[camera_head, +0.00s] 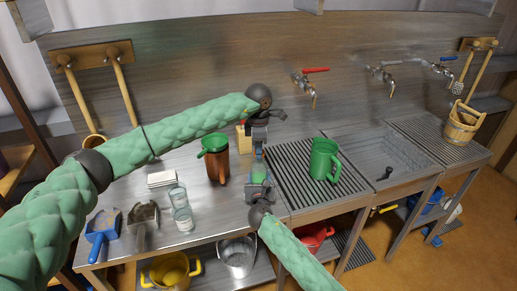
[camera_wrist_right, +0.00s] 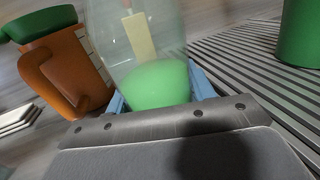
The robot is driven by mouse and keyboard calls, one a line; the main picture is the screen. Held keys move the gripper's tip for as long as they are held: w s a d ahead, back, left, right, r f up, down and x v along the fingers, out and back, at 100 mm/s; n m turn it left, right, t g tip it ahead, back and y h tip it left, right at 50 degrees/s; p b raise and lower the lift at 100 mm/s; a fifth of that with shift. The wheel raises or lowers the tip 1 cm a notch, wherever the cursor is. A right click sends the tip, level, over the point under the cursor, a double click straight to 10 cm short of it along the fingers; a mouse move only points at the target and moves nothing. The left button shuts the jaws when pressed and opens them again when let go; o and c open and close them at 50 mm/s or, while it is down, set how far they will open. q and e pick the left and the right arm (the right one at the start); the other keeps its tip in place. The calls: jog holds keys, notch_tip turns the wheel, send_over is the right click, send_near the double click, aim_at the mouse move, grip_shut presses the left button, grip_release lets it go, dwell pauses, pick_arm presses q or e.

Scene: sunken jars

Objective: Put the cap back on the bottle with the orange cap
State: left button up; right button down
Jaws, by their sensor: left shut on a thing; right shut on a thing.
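The bottle (camera_head: 258,171) is clear with green contents in its lower part. It stands at the left edge of the ribbed drainboard, and my right gripper (camera_head: 259,184) is shut around it low down. In the right wrist view the bottle (camera_wrist_right: 150,55) is between the blue fingers, its top out of frame. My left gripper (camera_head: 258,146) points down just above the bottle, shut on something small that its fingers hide. No orange cap shows clearly in either view. I cannot tell whether the held thing touches the bottle's mouth.
A brown jug with a green lid (camera_head: 217,160) stands close left of the bottle. A green mug (camera_head: 323,158) stands on the drainboard (camera_head: 290,190) to the right. Glass jars (camera_head: 181,210) and dustpans (camera_head: 104,232) are at the left. A pale yellow block (camera_head: 242,137) is behind.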

pick_arm(q)
jog(key=m, duration=0.7)
jog(key=shift+w, duration=0.1)
jog(key=m, duration=0.7)
jog(key=shift+w, duration=0.1)
jog(key=m, duration=1.3)
jog(key=shift+d, duration=0.1)
jog(key=o, duration=0.9)
jog(key=shift+d, duration=0.1)
jog(key=shift+r, duration=2.2)
